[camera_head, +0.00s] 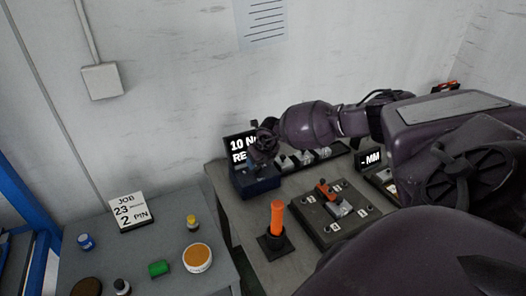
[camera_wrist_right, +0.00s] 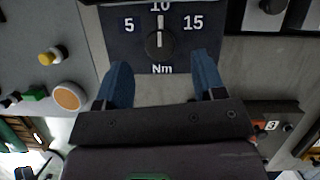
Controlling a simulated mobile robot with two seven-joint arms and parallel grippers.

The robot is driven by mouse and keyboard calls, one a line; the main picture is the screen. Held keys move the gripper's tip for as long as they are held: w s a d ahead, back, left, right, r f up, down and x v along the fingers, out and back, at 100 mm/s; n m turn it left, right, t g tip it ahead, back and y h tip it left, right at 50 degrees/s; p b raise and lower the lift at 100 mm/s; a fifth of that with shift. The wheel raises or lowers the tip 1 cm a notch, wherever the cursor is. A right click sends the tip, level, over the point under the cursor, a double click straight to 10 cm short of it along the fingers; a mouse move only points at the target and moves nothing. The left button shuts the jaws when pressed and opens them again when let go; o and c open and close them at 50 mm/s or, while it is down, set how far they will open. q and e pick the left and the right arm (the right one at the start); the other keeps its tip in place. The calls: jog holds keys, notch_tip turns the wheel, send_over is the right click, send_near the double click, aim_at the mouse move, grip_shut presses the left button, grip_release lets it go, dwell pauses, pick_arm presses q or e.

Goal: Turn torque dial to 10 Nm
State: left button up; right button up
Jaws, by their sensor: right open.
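The torque dial (camera_wrist_right: 159,43) is a dark round knob on a dark panel marked 5, 10, 15 and Nm, seen in the right wrist view. Its pale pointer line points up at the 10. In the head view the torque unit (camera_head: 256,183) is a dark blue box with a screen (camera_head: 240,146) reading "10 N" and "RE", the rest hidden behind my gripper. My right gripper (camera_wrist_right: 162,66) is open, its two blue fingers spread on the near side of the dial and holding nothing. In the head view my right gripper (camera_head: 265,143) is over the unit. My left gripper is out of view.
An orange-handled tool (camera_head: 277,217) stands upright in front of the unit. A job card (camera_head: 131,211), a tub (camera_head: 197,258) and several small containers are on the left table.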

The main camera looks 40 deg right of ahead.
jog(key=v, duration=0.7)
jog(key=shift+b, duration=0.35)
